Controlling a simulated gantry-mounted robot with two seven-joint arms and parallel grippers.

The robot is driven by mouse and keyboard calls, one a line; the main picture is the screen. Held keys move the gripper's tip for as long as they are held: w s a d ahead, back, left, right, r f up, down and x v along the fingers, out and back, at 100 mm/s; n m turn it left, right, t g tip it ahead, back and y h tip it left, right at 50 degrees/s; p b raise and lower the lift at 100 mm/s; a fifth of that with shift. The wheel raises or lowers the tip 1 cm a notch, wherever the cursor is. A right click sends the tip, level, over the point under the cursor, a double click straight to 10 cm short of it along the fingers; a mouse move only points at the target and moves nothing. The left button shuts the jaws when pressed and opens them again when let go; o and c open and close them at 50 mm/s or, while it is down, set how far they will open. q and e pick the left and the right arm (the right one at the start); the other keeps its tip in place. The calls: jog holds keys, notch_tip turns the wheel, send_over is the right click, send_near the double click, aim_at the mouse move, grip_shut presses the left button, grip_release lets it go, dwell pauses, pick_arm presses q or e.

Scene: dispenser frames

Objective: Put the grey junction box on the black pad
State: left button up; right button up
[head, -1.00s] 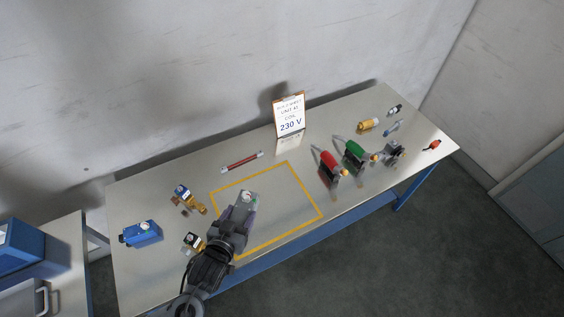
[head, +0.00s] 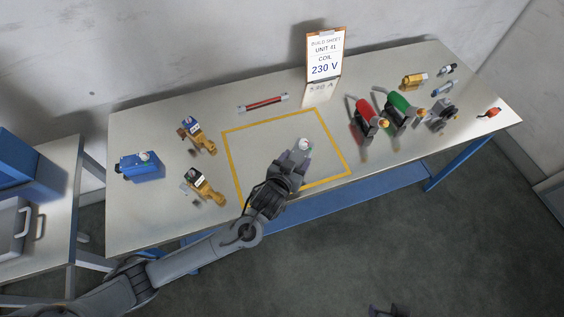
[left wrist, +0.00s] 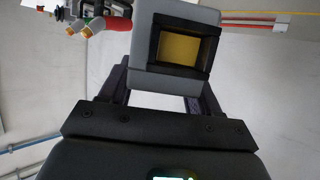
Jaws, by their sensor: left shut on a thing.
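My left gripper (head: 297,158) is over the yellow-outlined area of the table and is shut on a grey box. In the left wrist view the grey box (left wrist: 143,50) is between the fingers (left wrist: 163,92). It shows a black square frame around a yellow-brown face. In the head view my gripper hides most of the box; a round white top (head: 304,144) shows at the fingertips. I cannot tell whether it touches the table. I cannot make out a separate black pad. A dark part at the bottom edge looks like my right gripper (head: 387,310), its jaws unclear.
Two brass valves (head: 204,187) and a blue box (head: 141,167) stand left of the yellow outline (head: 233,168). Red (head: 366,115) and green (head: 402,107) dispensers and a grey device (head: 441,115) stand right. A sign (head: 324,66) and red bar (head: 264,103) are behind.

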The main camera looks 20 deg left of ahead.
aim_at(306, 153)
pick_arm(q)
jog(key=w+b, duration=0.1)
jog(key=w+d+b, duration=0.2)
jog(key=b, duration=0.1)
jog(key=shift+f, duration=0.3)
jog(key=shift+w+d+r+b, duration=0.1)
jog(key=shift+w+r+b, duration=0.05)
jog(key=shift+w+b, duration=0.2)
jog(key=shift+w+r, duration=0.1)
jog(key=shift+w+b, duration=0.15)
jog(key=shift+b, duration=0.25)
jog(key=shift+w+a+f+b, duration=0.2)
jog(key=shift+w+a+f, duration=0.25)
jog(key=shift+a+f, duration=1.4)
jog(key=shift+w+a+f+b, duration=0.15)
jog(key=shift+w+a+f, duration=0.25)
jog(key=shift+a+f, duration=1.4)
jog(key=shift+w+a+f+b, duration=0.2)
jog(key=shift+w+a+f, duration=0.25)
jog(key=shift+a+f, duration=1.4)
pick_arm(e)
notch_tip(306, 153, down, 8)
jog(key=shift+f, duration=0.15)
pick_arm(q)
jog(key=shift+a+r, duration=0.1)
jog(key=shift+a, duration=0.05)
jog(key=o, duration=1.3)
